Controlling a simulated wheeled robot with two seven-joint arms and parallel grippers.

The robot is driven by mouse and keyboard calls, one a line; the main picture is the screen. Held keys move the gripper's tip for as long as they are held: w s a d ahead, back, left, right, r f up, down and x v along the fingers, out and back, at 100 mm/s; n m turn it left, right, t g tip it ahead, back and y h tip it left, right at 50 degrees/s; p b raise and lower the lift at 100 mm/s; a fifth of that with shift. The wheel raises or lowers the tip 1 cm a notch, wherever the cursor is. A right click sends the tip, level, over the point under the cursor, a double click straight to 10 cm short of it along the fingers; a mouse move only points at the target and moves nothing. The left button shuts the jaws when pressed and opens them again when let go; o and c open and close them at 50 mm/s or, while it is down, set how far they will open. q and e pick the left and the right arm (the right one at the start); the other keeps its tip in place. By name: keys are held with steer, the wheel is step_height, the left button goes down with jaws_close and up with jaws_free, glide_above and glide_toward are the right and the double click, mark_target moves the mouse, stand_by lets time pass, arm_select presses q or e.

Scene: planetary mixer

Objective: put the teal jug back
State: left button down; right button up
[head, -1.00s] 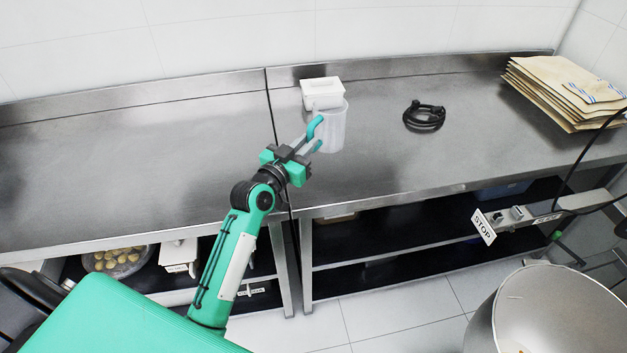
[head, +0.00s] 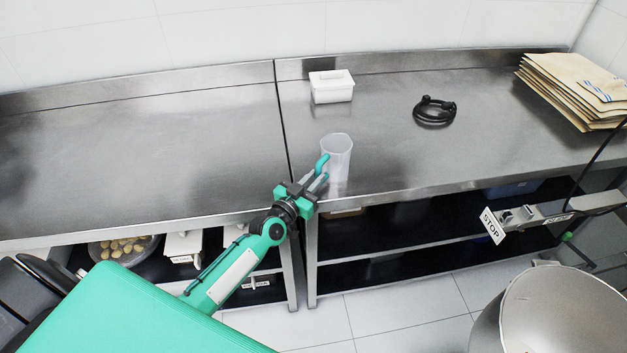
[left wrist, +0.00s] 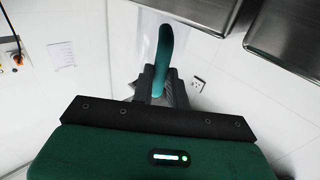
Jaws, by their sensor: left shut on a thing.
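The teal jug (head: 338,150) is a clear, upright jug with a teal handle, over the front part of the right-hand steel bench. My left gripper (head: 319,178) is shut on its handle, on the jug's left side. I cannot tell whether the jug's base touches the bench. In the left wrist view the teal handle of the jug (left wrist: 165,50) rises from between the fingers of the left gripper (left wrist: 158,88), and the clear body is faint behind it. My right gripper is not in view.
A white lidded box (head: 331,88) stands behind the jug. A coiled black cable (head: 434,110) and stacked paper sacks (head: 575,88) lie to the right. The left bench top (head: 140,160) is clear.

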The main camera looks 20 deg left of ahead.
arm_select(q)
steer(key=c, duration=1.8)
jaws_free()
steer(key=shift+f, duration=0.1)
steer(key=o, duration=0.4)
steer(key=shift+b+v, duration=1.2)
steer(key=shift+v, duration=4.8)
